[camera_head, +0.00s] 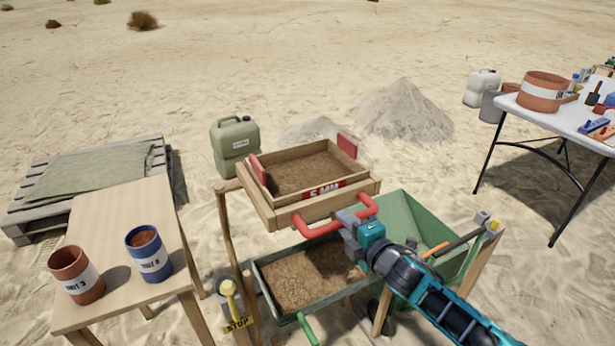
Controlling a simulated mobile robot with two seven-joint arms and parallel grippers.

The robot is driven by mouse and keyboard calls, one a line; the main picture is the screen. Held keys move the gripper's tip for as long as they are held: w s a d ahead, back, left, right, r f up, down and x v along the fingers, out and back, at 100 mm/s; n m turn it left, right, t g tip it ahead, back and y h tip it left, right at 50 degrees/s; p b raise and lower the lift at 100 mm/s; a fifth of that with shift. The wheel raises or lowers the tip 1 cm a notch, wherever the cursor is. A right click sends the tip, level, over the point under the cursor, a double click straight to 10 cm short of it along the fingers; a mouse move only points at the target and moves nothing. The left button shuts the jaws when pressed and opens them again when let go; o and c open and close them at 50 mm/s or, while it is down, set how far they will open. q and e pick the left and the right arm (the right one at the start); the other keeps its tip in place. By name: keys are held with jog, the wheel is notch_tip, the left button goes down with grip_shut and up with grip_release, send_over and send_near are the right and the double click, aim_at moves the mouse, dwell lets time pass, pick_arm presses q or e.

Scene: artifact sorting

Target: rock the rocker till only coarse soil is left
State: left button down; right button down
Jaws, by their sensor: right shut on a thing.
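The rocker is a wooden sieve box (262,207) with a red label reading 5 MM, set on a wooden stand. Brown soil (303,172) covers the floor of the box; how coarse it is I cannot tell. My right gripper (352,222) is shut on the red handle (318,230) at the front of the box. My left gripper is not in view.
A wooden table (110,220) at left bears a red bucket (76,274) and a blue bucket (149,254). A green jerrycan (235,146) stands behind the sieve. A white table (560,122) with tools is at right. Sand piles (403,110) lie behind.

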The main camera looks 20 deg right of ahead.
jog(key=shift+w+a+f, duration=0.2)
jog(key=shift+w+f, duration=0.3)
jog(key=shift+f, duration=0.15)
jog(key=shift+f+p+v, duration=0.1)
jog(key=shift+p+v, duration=0.05)
jog(key=shift+v, duration=0.45)
jog(key=shift+f+p+v, duration=0.15)
jog(key=shift+v, duration=0.5)
jog(key=c, duration=1.4)
grip_release()
jog(key=shift+s, duration=0.1)
jog(key=o, duration=0.4)
jog(key=v, duration=0.5)
jog(key=r+v, duration=0.1)
jog(key=v, duration=0.1)
jog(key=shift+s+d, duration=0.15)
jog(key=shift+s, duration=0.1)
